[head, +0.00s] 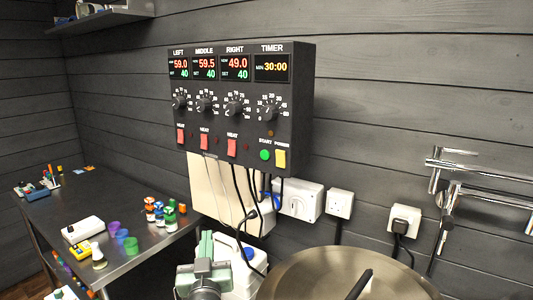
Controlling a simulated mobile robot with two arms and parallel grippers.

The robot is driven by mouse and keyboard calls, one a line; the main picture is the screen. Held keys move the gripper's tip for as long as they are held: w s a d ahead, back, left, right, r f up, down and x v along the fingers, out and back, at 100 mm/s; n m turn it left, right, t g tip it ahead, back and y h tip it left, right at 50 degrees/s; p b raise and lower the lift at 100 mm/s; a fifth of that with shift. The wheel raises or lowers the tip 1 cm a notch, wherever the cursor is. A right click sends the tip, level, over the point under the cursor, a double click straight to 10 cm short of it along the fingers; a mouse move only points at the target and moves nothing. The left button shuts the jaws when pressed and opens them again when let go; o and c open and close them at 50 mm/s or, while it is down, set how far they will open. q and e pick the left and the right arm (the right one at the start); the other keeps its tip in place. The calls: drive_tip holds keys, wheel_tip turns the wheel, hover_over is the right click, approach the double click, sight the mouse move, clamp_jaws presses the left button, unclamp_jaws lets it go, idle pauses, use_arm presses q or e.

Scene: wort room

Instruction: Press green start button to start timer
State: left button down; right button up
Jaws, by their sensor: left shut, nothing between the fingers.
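The green start button (265,154) is on the lower right of the black control box (220,125) on the wall, under the label START. The timer display (271,67) at the box's upper right reads 30:00, with a timer knob (270,112) below it. My left gripper (207,250) is at the bottom centre, below the box and well apart from the button. It is shut and holds nothing. My right gripper is not in view.
A yellow power switch (280,159) sits just right of the button; red heat switches (232,147) are to its left. Cables hang below the box. A large metal pot (300,275) is at the lower right. A dark table (130,207) with small items stands left.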

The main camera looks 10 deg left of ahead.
sight(265, 155)
use_arm(q)
drive_tip(key=w+d+r+m+t+h, duration=0.1)
drive_tip(key=d+r+t, duration=0.2)
drive_tip(key=r, duration=0.5)
drive_tip(key=w+d+r+m+t+h, duration=0.1)
drive_tip(key=w+d+r+t, duration=0.1)
drive_tip(key=r, duration=0.6)
drive_tip(key=shift+w+d+t+h, duration=0.15)
drive_tip(key=shift+d+t+h, duration=0.15)
drive_tip(key=shift+d+t, duration=0.3)
drive_tip(key=w+d+b, duration=0.1)
drive_tip(key=w, duration=0.1)
drive_tip(key=w+d+b, duration=0.1)
drive_tip(key=w+b, duration=0.1)
drive_tip(key=w, duration=0.1)
drive_tip(key=w+d+b, duration=0.1)
drive_tip(key=w+b, duration=0.1)
drive_tip(key=w, duration=0.1)
drive_tip(key=shift+w, duration=0.2)
idle(0.7)
